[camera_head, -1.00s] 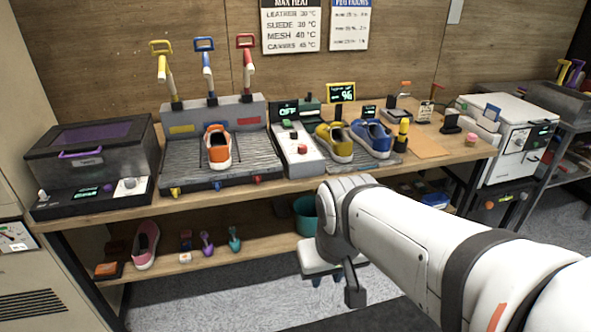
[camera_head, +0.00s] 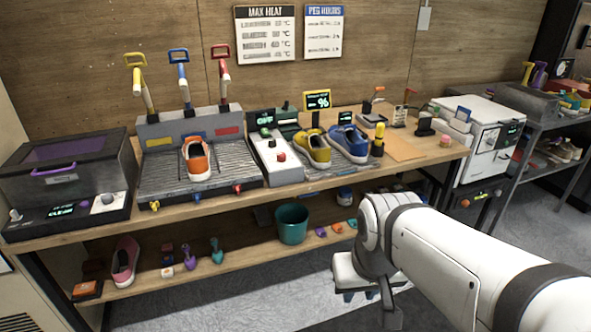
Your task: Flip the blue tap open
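A small blue tap (camera_head: 197,195) sits on the front edge of the grey washing tray (camera_head: 244,178) on the bench, between a yellow tap (camera_head: 155,205) and a red tap (camera_head: 237,188). It is too small to tell its handle position. A tall blue-handled piece (camera_head: 179,56) also stands behind the tray, between yellow and red ones. An orange sneaker (camera_head: 197,158) rests on the tray. My gripper (camera_head: 358,296) hangs low in front of the bench, right of the tray and well apart from the taps. Its fingers are too small and dark to tell open or shut.
A dark lidded box (camera_head: 66,168) stands left of the tray. A control panel (camera_head: 272,160), yellow sneaker (camera_head: 313,150) and blue sneaker (camera_head: 348,143) stand to its right. The lower shelf holds a teal bucket (camera_head: 292,224) and a pink shoe (camera_head: 124,262). The floor before the bench is clear.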

